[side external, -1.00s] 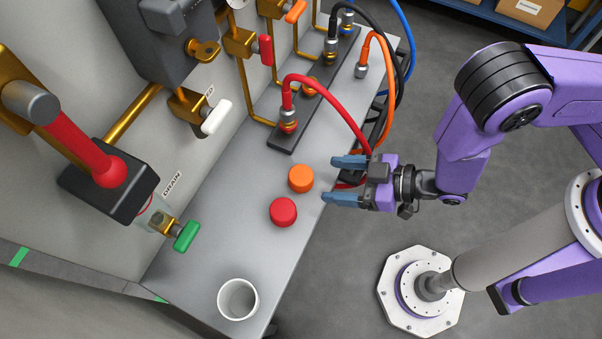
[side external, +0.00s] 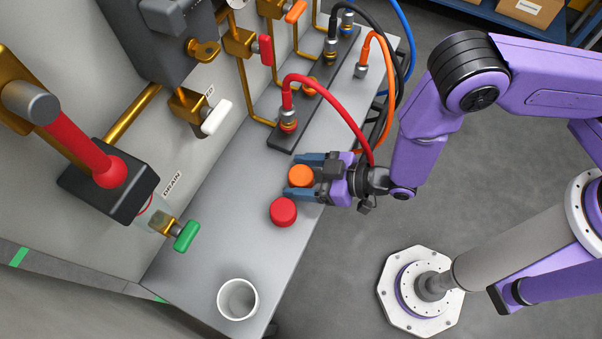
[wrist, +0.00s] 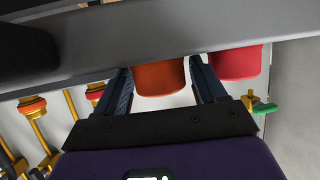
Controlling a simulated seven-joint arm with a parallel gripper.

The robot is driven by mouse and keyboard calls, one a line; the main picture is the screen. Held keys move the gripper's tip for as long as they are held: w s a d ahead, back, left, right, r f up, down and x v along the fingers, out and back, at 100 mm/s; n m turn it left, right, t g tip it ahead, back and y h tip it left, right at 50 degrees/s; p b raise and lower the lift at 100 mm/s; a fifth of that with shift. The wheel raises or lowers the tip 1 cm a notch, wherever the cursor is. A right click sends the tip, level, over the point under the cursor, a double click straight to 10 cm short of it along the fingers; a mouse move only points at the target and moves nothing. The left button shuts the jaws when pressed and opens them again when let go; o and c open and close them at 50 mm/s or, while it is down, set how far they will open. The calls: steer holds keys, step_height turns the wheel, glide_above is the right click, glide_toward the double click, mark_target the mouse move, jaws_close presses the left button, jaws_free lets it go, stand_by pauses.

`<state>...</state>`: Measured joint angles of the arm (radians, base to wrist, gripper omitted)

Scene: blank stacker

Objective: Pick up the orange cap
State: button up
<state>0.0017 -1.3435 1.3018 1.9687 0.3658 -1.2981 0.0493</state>
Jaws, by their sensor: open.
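The orange cap (side external: 301,176) sits on the grey bench in the side view, and it shows in the wrist view (wrist: 160,77) between the fingers. My gripper (side external: 296,176) is open, with one finger on each side of the orange cap. It is not closed on the cap. In the wrist view my gripper (wrist: 163,80) also has its fingers apart around the cap. The near finger in the side view lies between the orange cap and a red cap (side external: 283,212). The red cap also shows in the wrist view (wrist: 236,64), just outside the right finger.
A white cup (side external: 238,299) stands at the bench's near end. A red hose (side external: 340,101) arches down close behind my gripper. A dark connector strip (side external: 276,138) lies beyond the caps. A green-handled valve (side external: 187,236) juts out at left. The bench (side external: 220,240) is clear around the cup.

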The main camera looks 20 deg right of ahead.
steer(key=c, duration=0.7)
steer(key=shift+r, duration=0.2)
